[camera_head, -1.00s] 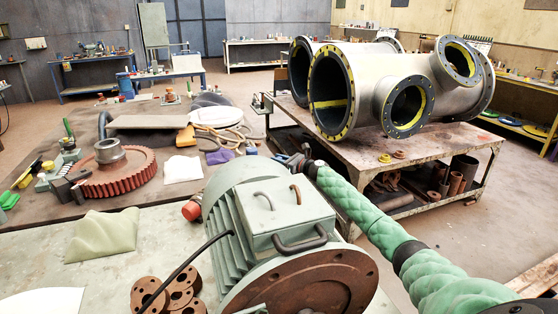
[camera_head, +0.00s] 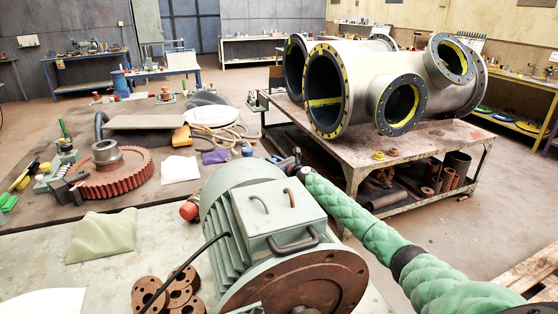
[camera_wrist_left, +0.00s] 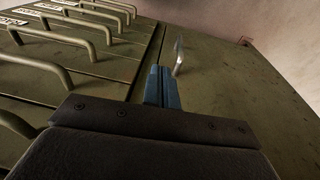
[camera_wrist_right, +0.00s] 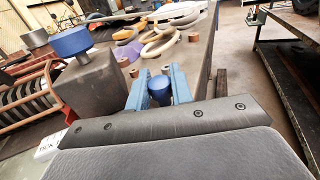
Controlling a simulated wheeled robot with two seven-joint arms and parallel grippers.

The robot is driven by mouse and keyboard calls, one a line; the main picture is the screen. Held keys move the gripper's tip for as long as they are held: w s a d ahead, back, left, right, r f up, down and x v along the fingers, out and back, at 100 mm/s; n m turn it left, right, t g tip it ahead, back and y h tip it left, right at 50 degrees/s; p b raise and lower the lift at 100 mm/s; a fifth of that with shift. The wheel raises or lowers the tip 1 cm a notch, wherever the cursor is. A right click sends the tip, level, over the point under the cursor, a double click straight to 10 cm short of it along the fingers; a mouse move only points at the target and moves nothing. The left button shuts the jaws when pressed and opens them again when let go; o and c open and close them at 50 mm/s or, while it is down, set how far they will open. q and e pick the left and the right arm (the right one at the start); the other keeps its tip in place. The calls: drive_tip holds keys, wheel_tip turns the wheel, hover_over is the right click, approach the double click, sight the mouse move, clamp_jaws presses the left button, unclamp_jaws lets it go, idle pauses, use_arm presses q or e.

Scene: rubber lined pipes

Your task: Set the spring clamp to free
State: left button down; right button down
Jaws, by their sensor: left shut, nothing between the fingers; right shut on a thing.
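In the right wrist view my right gripper (camera_wrist_right: 160,88) has its blue fingers on either side of a round blue knob (camera_wrist_right: 159,84) and is shut on it. In the head view this gripper (camera_head: 279,160) shows small and dark behind the motor, at the far end of my green arm; what it holds cannot be made out there. I cannot tell whether the knob belongs to the spring clamp, and no clamp shows clearly. My left gripper (camera_wrist_left: 163,85) is shut and empty in the left wrist view, close to a thin metal handle (camera_wrist_left: 178,57) on a dark green cabinet.
A grey block with a larger blue knob (camera_wrist_right: 70,40) stands left of my right gripper. The green motor (camera_head: 270,220) blocks the front of the head view. A red gear (camera_head: 112,180) lies at left; large pipes (camera_head: 375,85) stand on a bench. Drawer handles (camera_wrist_left: 80,30) stick out near my left gripper.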

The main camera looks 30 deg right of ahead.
drive_tip(key=c, duration=1.2)
unclamp_jaws()
drive_tip(key=shift+c, duration=0.2)
use_arm(q)
drive_tip(key=shift+f, duration=0.1)
use_arm(e)
drive_tip(key=shift+s+d, duration=0.1)
drive_tip(key=shift+s, duration=0.05)
drive_tip(key=b+v, duration=0.1)
drive_tip(key=v, duration=0.4)
drive_tip(key=shift+s+f, duration=0.15)
drive_tip(key=shift+s, duration=0.25)
use_arm(q)
drive_tip(key=shift+w+d+f, duration=0.25)
drive_tip(key=shift+d+f, duration=0.25)
drive_tip(key=shift+f, duration=0.05)
drive_tip(key=shift+w+d+f, duration=0.2)
drive_tip(key=shift+d+f, duration=0.25)
drive_tip(key=shift+f, duration=0.05)
use_arm(e)
drive_tip(key=shift+v, duration=0.9)
drive_tip(key=shift+d, duration=0.1)
